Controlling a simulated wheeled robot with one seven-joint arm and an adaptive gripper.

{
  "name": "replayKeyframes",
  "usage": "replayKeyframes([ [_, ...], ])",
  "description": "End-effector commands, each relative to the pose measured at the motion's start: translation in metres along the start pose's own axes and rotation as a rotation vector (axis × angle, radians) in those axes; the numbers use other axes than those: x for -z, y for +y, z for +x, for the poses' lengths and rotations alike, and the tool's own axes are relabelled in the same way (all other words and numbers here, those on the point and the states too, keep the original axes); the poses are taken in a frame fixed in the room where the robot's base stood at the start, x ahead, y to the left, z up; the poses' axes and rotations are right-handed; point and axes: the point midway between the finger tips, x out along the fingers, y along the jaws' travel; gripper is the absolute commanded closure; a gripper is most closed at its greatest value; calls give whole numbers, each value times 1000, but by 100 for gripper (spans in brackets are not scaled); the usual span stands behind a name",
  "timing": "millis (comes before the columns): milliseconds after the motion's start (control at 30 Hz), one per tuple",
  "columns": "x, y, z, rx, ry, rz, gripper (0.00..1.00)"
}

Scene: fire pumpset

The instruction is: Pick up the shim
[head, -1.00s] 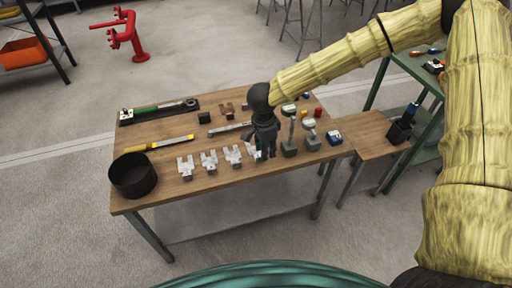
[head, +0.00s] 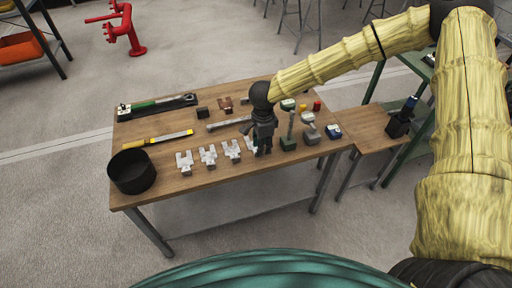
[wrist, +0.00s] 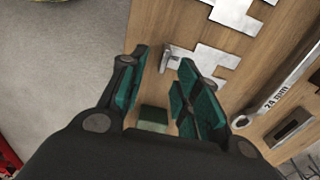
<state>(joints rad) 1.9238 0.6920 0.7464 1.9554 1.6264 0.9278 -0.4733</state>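Several flat silver fork-shaped shims (head: 208,155) stand in a row along the front of the wooden table (head: 180,193). My gripper (head: 263,153) is low over the right end of this row and partly hides the last shim (head: 250,146). In the wrist view, my gripper (wrist: 160,65) is open, its green-padded fingers apart. The nearest shim (wrist: 213,60) lies beyond the right finger, partly hidden by it. A small metal tab (wrist: 177,52) shows between the fingertips; I cannot tell whether it belongs to this shim. No contact is visible.
A dark green block (wrist: 153,117) shows between the fingers, lower down. A 24 mm wrench (wrist: 283,98) lies behind the row. Upright grey and green pieces (head: 309,130) stand close to the right of my gripper. A black pot (head: 132,172) stands at the table's left corner.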

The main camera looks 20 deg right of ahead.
Motion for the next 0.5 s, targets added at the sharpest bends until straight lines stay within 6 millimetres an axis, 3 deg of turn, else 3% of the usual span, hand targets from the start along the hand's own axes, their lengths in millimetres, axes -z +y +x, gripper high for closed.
replayKeyframes([
  [233, 0, -3, 28, -1, 0, -1, 68],
  [500, 0, -3, 35, 1, 0, -1, 68],
])
